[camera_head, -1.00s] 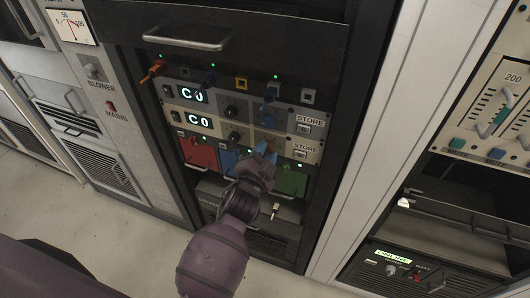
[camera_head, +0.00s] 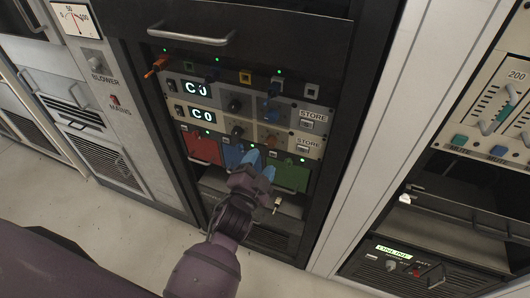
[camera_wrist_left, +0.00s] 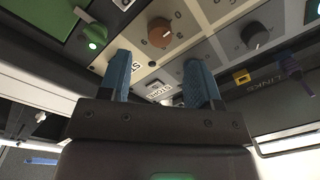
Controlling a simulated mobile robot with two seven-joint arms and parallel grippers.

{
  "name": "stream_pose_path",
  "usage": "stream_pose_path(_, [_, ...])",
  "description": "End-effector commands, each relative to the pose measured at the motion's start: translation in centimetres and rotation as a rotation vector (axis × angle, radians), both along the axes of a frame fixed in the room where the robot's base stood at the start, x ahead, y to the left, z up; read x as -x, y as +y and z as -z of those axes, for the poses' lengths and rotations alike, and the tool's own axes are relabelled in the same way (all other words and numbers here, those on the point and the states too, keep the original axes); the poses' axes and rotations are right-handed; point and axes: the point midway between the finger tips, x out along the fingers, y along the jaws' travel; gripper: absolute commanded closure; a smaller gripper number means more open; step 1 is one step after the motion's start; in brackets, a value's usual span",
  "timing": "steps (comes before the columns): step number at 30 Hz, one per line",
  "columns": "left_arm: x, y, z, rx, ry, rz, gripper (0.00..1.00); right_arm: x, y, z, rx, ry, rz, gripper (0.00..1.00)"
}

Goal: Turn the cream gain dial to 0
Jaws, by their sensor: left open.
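The cream panel (camera_head: 308,149) carries a lit display (camera_head: 202,116) that seems to read C0, a dark knob (camera_head: 237,130) and a brown knob (camera_head: 271,142). The knob labels are too small to read in the head view. The left wrist view shows the brown knob (camera_wrist_left: 160,32) on cream, with marks around it and a pale pointer line. My left gripper (camera_head: 260,163) is open and empty, its blue fingers just below the cream panel, in front of the blue and green modules. In the left wrist view its fingers (camera_wrist_left: 160,78) are apart, with no knob between them. My right gripper is out of view.
A grey panel (camera_head: 314,116) with similar knobs sits above the cream one. Red (camera_head: 202,147) and green (camera_head: 291,174) modules lie below, with a key (camera_head: 277,204) under them. A drawer handle (camera_head: 188,38) juts out above. A fader rack (camera_head: 497,115) stands at right.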

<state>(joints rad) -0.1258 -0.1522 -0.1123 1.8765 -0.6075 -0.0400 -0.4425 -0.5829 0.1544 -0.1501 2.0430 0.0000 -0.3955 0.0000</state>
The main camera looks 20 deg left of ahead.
Motion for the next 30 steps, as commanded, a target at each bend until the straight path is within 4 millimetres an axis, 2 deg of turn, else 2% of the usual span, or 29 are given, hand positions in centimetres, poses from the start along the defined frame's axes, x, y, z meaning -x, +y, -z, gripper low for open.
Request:
stream_pose_path(6, [3.1, 0.0, 0.2, 0.001, 0.001, 0.000, 0.42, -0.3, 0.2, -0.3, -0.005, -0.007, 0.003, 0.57])
stream_pose_path(12, [4.6, 0.0, 0.2, 0.001, 0.001, -0.001, 0.42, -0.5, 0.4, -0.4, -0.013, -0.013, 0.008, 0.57])
stream_pose_path(30, [4.9, 0.0, 0.2, 0.001, 0.000, 0.000, 0.42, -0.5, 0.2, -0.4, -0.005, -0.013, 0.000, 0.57])
